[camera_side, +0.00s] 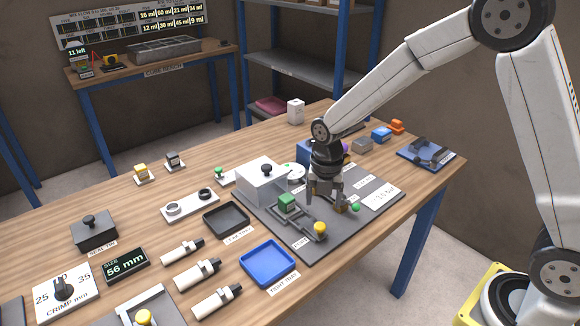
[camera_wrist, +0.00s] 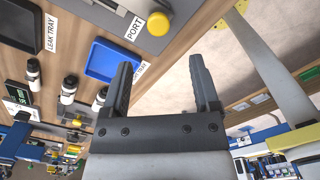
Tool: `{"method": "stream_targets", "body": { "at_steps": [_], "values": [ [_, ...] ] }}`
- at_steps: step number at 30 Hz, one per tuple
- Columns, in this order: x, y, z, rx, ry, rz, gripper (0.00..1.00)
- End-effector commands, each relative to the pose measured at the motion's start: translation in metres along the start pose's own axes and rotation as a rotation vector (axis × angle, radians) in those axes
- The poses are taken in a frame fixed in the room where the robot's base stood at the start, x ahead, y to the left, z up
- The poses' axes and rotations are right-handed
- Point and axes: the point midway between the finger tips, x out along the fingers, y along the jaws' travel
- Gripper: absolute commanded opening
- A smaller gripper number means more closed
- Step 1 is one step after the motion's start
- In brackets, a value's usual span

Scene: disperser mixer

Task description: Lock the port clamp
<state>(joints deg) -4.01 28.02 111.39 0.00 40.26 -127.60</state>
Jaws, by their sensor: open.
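In the side view, a grey plate (camera_side: 285,235) carries a PORT label (camera_side: 300,243), a yellow knob (camera_side: 320,228) at its front and a green block (camera_side: 287,202) on a grey frame. I cannot tell for sure which of these parts is the port clamp. My gripper (camera_side: 330,203) is open and points down over the plate, right of the green block. A brass-coloured part and a green ball (camera_side: 356,207) are close to its fingertips. In the wrist view my open fingers (camera_wrist: 160,62) show nothing between them; the yellow knob (camera_wrist: 158,22) and PORT label (camera_wrist: 134,28) are above them.
A white box (camera_side: 265,183) with a black knob stands on the plate behind the green block. A blue tray (camera_side: 268,264) and a black tray (camera_side: 227,220) lie to the left, with several white bottles (camera_side: 197,274) beyond. Small coloured blocks stand at the back right.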

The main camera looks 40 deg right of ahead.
Motion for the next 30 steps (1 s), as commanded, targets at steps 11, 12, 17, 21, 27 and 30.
{"method": "stream_targets", "body": {
  "at_steps": [11, 12, 17, 21, 27, 30],
  "values": [
    [0.003, 0.003, 0.001, -0.062, 0.004, -0.005, 0.78],
    [0.004, 0.003, 0.001, -0.062, 0.004, -0.005, 0.78],
    [0.012, 0.003, 0.001, -0.060, 0.005, -0.006, 0.78],
    [0.026, 0.002, 0.001, -0.060, 0.005, -0.006, 0.78],
    [0.049, 0.002, 0.001, -0.060, 0.005, -0.007, 0.78],
    [0.060, 0.002, 0.001, -0.060, 0.005, -0.006, 0.78]
  ]
}}
